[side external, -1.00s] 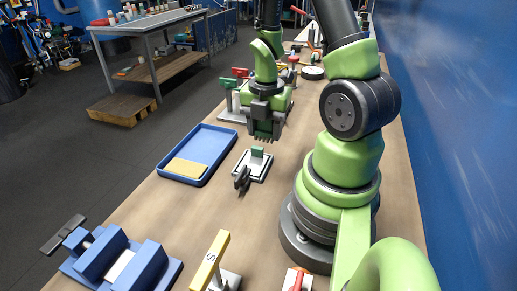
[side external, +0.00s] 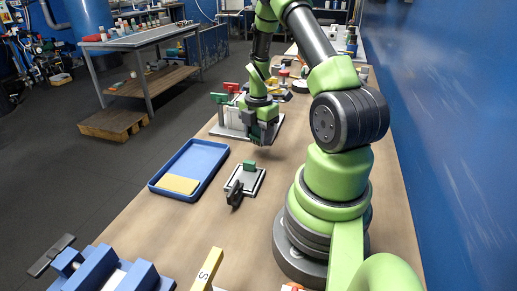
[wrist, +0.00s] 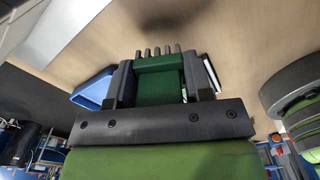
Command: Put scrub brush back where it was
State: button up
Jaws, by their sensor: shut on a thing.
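My gripper (side external: 262,136) hangs above the bench, pointing down, just past the small clamp plate. In the wrist view my gripper (wrist: 160,80) is shut on the scrub brush (wrist: 160,85), a green block with a row of dark grey bristles. The brush sits between the two dark fingers, its bristles facing the tabletop and apart from it. In the side view the brush is small and dark, hard to tell from the fingers. No empty spot for it is clearly marked.
A blue tray (side external: 218,149) holds a yellow sponge (side external: 178,184). The clamp plate (side external: 258,181) carries a green block and a dark handle. A grey stand with red and green handles (side external: 222,98) is close behind my gripper. A blue vise (side external: 108,270) stands at the front left.

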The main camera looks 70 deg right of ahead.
aim_at(259, 156)
jog(key=shift+f, duration=2.25)
jog(key=shift+f, duration=0.15)
jog(key=o, duration=1)
jog(key=shift+o, duration=0.2)
